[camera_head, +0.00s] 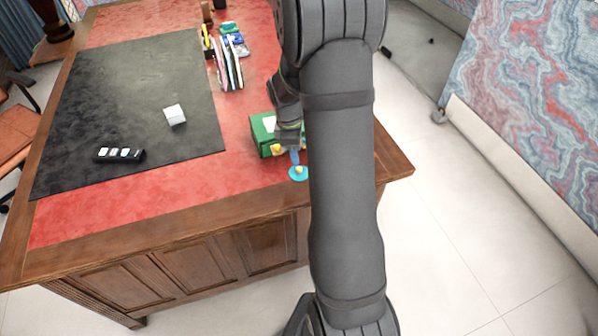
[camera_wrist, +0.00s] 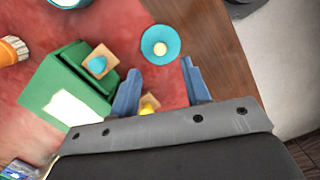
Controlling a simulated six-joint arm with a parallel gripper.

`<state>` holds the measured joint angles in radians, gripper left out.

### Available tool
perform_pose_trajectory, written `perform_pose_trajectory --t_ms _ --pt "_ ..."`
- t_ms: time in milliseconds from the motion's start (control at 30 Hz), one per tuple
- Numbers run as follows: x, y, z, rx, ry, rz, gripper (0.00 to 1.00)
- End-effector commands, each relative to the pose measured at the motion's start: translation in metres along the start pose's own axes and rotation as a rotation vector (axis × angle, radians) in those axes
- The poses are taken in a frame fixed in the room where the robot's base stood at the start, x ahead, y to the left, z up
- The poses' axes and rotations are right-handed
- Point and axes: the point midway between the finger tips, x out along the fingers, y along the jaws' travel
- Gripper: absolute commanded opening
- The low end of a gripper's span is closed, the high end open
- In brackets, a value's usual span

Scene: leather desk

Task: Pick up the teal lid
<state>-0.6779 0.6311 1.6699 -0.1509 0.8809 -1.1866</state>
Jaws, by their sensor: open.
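The teal lid (camera_wrist: 148,52) is a round disc with a yellow knob in its middle. It lies flat on the red desk top close to the wooden edge. In the head view the lid (camera_head: 292,175) is at the desk's front right, partly covered by my arm. My gripper (camera_wrist: 160,67) has its two blue fingers apart with nothing held between them. In the wrist view the lid shows just beyond the fingertips. In the head view a blue finger of my gripper (camera_head: 295,158) shows just behind the lid; whether they touch is unclear.
A green box (camera_wrist: 60,82) stands left of the fingers, with a wooden piece with a teal top (camera_wrist: 106,58) at it. A yellow thing (camera_wrist: 148,104) shows between the fingers' bases. An orange brush (camera_wrist: 13,49) and a teal-rimmed round thing (camera_wrist: 68,2) lie farther left.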

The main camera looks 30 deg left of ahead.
Motion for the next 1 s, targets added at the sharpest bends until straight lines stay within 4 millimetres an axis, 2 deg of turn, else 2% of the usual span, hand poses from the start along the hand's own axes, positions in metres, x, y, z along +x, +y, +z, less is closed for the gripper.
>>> perform_pose_trajectory --t_ms 33,267,533,667,867,1000 --pt "0.007 0.000 0.000 0.000 0.000 -0.001 0.43" --pt "0.022 0.000 0.000 -0.001 0.000 -0.002 0.43" --pt "0.060 0.000 0.000 0.000 0.000 -0.003 0.43" --pt "0.067 0.000 0.000 0.000 0.000 -0.003 0.43" --pt "0.067 0.000 0.000 0.000 0.000 -0.002 0.43" --pt "0.067 0.000 -0.001 -0.001 0.000 -0.002 0.16"
